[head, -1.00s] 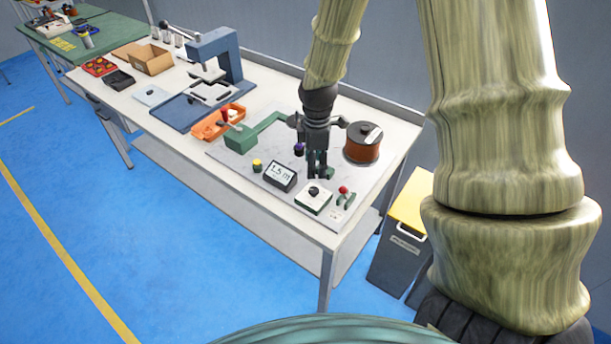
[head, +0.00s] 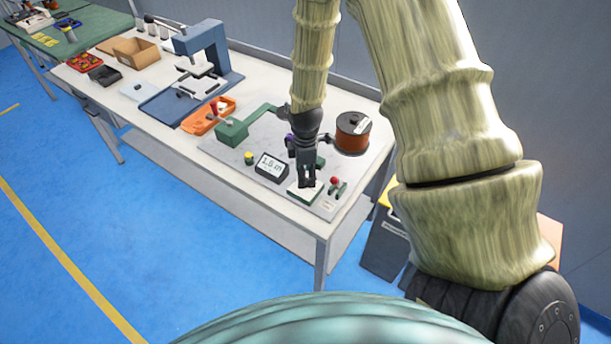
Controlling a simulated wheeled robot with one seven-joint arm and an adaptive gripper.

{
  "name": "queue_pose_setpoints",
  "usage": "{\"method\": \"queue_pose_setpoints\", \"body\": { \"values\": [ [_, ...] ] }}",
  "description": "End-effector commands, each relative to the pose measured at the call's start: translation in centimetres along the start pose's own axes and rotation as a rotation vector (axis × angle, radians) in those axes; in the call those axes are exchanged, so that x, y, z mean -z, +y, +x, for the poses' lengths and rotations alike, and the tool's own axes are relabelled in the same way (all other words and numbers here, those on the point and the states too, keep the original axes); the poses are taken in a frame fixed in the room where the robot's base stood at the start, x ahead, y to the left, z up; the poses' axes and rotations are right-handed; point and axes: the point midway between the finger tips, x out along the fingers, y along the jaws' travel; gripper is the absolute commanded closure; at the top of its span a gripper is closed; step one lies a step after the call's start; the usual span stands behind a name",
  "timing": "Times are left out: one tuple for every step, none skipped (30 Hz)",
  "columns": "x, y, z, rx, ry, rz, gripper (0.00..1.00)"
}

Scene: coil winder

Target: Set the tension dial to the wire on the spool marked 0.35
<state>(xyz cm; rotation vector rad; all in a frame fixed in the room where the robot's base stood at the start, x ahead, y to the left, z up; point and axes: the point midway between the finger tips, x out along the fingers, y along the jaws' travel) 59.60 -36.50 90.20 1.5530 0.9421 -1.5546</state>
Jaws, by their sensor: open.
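The tension dial (head: 296,192) is a pale, green-edged box at the front of the grey winder plate. Its black knob, seen earlier, is now hidden behind my gripper (head: 307,183). My gripper is open and points down right over the dial; I cannot tell whether the fingers touch the knob. The spool (head: 352,136) of copper-coloured wire, with a dark top, stands behind and to the right of the gripper. It bears a white label too small to read.
A display (head: 271,167) with small digits and a yellow button (head: 249,158) sit left of the dial. A red-topped lever (head: 336,182) stands close on its right. The green winder arm (head: 233,131), an orange tray (head: 209,115) and a blue press (head: 207,55) are farther left.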

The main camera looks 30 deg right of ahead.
Motion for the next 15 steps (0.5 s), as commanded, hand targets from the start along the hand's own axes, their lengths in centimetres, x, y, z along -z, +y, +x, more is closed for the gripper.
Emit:
{"method": "queue_pose_setpoints", "body": {
  "values": [
    [0.0,0.0,0.3,0.002,-0.001,0.000,0.49],
    [0.0,0.0,0.6,0.002,-0.001,0.000,0.49],
    [0.0,0.0,0.9,0.002,-0.001,0.000,0.49],
    [0.0,0.0,1.1,0.001,-0.001,-0.001,0.49],
    [0.0,0.0,1.3,0.001,0.000,-0.001,0.49],
    [0.0,0.0,1.5,0.001,0.000,-0.001,0.49],
    [0.0,0.0,1.7,0.001,-0.001,-0.001,0.49],
    [0.0,-0.1,1.8,0.001,-0.001,-0.001,0.49],
    [0.0,0.0,1.9,0.001,-0.001,-0.001,0.49],
    [0.0,0.0,2.0,0.001,-0.001,-0.001,0.49],
    [0.0,0.0,2.1,0.001,0.000,-0.001,0.49],
    [0.0,0.0,2.1,0.000,0.000,-0.001,0.49],
    [0.0,0.0,2.2,0.000,0.000,-0.001,0.49],
    [0.0,0.0,2.2,0.000,0.000,-0.001,0.49],
    [0.0,0.0,2.2,0.000,0.000,-0.001,0.49]
  ]
}}
